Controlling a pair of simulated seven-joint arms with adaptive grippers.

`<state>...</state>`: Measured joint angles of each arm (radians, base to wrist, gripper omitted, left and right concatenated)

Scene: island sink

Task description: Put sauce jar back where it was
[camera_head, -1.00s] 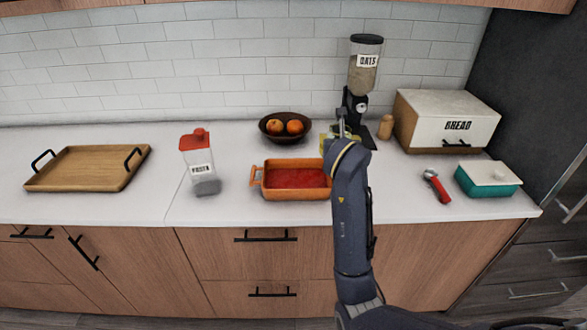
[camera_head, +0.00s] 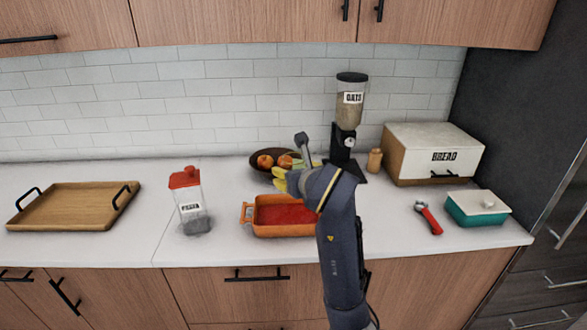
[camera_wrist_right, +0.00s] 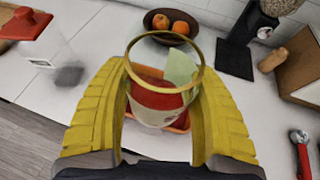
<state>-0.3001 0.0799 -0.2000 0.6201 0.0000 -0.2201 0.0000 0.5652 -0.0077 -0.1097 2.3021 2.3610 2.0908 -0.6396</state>
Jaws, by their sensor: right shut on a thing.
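The sauce jar (camera_wrist_right: 158,98) is clear glass with a gold rim, a pale green label and red inside, seen from above in the right wrist view. My right gripper (camera_wrist_right: 162,72) has its yellow fingers shut around the jar's sides. In the head view, my right gripper (camera_head: 290,174) is above the back of the orange baking dish (camera_head: 247,229), in front of the fruit bowl. The jar is mostly hidden there by the gripper and arm. The dish has red sauce in it. My left gripper is not in view.
A pasta container (camera_head: 190,200) stands left of the dish, and a wooden tray (camera_head: 75,212) lies further left. The fruit bowl (camera_head: 258,163), oats dispenser (camera_head: 349,115) and bread box (camera_head: 435,152) stand behind. A red-handled tool (camera_head: 429,218) and teal box (camera_head: 478,211) are right. Upper cabinets (camera_head: 235,22) hang above.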

